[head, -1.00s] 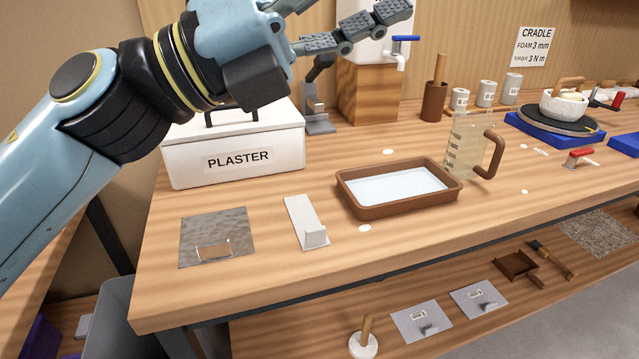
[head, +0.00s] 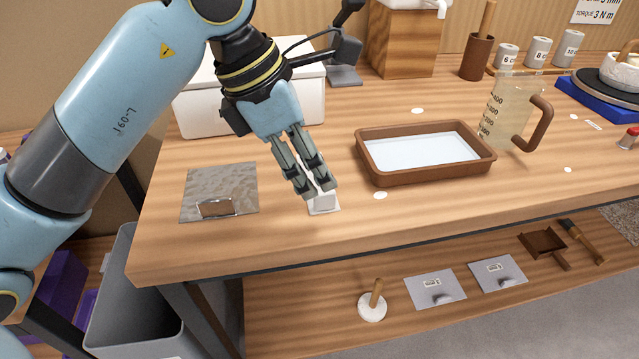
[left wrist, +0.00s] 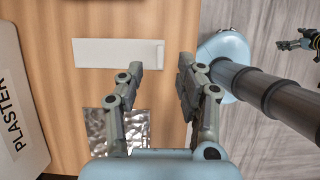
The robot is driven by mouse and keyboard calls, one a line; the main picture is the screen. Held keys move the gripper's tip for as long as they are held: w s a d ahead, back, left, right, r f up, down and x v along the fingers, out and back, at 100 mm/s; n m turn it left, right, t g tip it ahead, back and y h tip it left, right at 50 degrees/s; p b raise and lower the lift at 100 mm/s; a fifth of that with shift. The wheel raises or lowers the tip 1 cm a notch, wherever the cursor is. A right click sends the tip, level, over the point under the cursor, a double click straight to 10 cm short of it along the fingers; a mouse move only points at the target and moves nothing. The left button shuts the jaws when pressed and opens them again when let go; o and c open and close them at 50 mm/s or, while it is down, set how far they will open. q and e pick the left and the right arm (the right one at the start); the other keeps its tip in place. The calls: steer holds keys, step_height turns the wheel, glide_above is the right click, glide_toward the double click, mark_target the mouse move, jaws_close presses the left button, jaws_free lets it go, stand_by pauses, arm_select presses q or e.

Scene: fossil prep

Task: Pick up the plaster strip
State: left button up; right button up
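The plaster strip (head: 324,204) is a thin pale piece with a raised near end, lying on the wooden bench. In the head view my left gripper (head: 318,192) points down over it and hides most of it. In the left wrist view the whole strip (left wrist: 115,53) lies flat beyond the fingertips. Its raised end sits in line with the gap between the fingers. My left gripper (left wrist: 161,66) is open and empty. A small jointed part at the right edge of the wrist view looks like my right gripper (left wrist: 300,43); its fingers are too small to read.
A brown tray of water (head: 425,150) stands right of the strip. A metallic sheet (head: 220,190) lies to the left. The white plaster box (head: 300,98) is behind my left gripper. A measuring jug (head: 505,112) stands further right. The bench's front edge is close.

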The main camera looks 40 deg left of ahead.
mark_target(324, 194)
arm_select(q)
steer(key=shift+x, duration=2.8)
jaws_close()
